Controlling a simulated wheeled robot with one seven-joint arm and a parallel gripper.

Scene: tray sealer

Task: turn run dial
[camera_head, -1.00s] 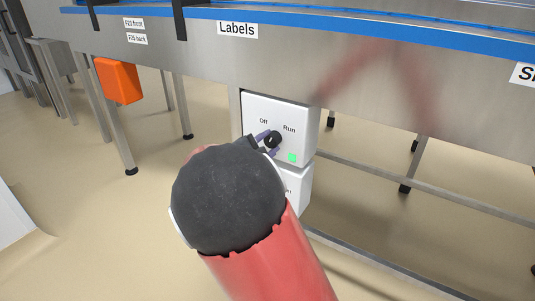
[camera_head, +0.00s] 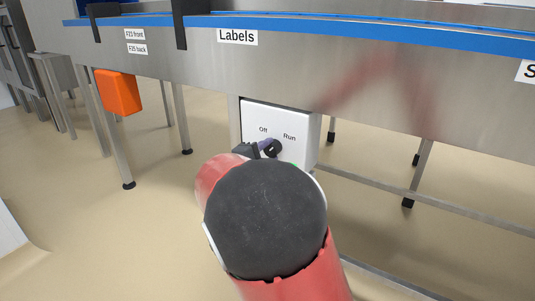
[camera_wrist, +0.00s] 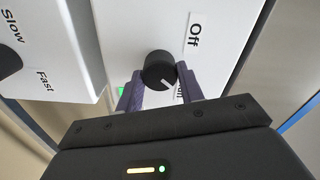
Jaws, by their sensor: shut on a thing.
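The run dial (camera_wrist: 158,68) is a round black knob with a white pointer mark on a white control box (camera_head: 283,120). In the wrist view the mark points down-right, towards the "Run" label (camera_wrist: 180,91), which a finger partly covers. The "Off" label (camera_wrist: 195,35) is clear of the fingers. My gripper (camera_wrist: 159,76) has its two purple fingers on either side of the dial and is shut on it. In the head view the dial (camera_head: 273,148) shows just above my dark wrist, with one purple finger visible beside it.
A second box with a black knob and "Slow" and "Fast" labels (camera_wrist: 40,55) is close beside the dial's box. A green light (camera_wrist: 121,91) is partly hidden behind a finger. The steel conveyor frame (camera_head: 290,75) runs above. An orange box (camera_head: 118,92) hangs at left.

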